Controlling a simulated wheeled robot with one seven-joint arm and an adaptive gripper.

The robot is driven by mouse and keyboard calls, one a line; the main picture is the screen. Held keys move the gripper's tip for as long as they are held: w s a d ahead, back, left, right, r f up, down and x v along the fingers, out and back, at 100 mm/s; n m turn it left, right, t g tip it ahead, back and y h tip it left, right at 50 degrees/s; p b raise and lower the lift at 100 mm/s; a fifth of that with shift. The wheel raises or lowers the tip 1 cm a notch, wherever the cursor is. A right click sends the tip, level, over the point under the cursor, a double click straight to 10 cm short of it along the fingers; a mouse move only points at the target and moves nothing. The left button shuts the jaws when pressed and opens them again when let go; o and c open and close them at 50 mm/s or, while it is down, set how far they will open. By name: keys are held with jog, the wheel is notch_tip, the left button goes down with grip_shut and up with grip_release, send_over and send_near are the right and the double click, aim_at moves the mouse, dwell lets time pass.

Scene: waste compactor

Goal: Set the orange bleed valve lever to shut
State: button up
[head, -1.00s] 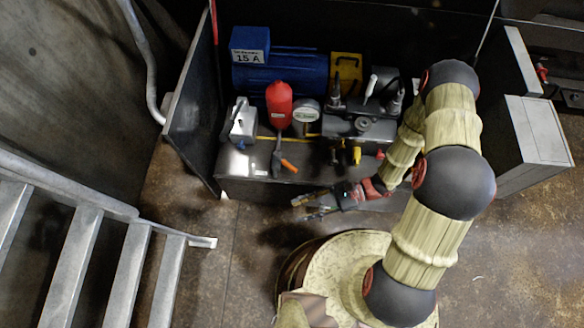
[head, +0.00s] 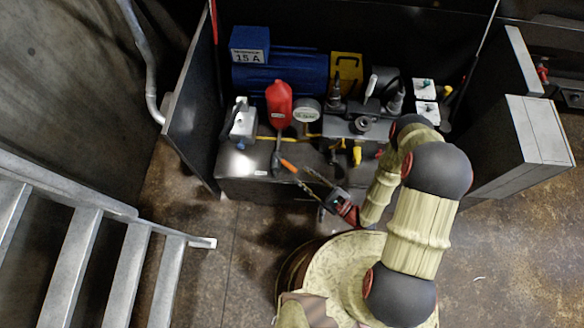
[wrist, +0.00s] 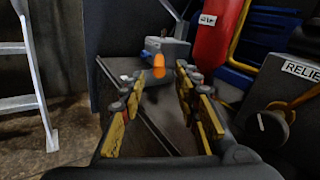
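The orange bleed valve lever (head: 289,166) sticks out at the front of the machine bench, below the red bottle. It points down and to the right in the head view. In the wrist view the orange lever (wrist: 158,66) points towards me, its tip seen between the far ends of my fingers. My gripper (head: 303,176) is open, just right of and in front of the lever in the head view. The wrist view shows the open gripper (wrist: 160,88) with both fingers apart; I cannot tell whether either touches the lever.
A red bottle (head: 279,103), a gauge (head: 307,111) and a grey switch box (head: 240,122) stand behind the lever. A yellow-handled valve (head: 357,155) is to its right. A dark side panel (head: 197,118) bounds the left.

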aim_at(284, 162)
jog(key=shift+b+x, duration=0.85)
jog(key=shift+x, duration=2.55)
jog(key=shift+c, duration=1.4)
grip_shut()
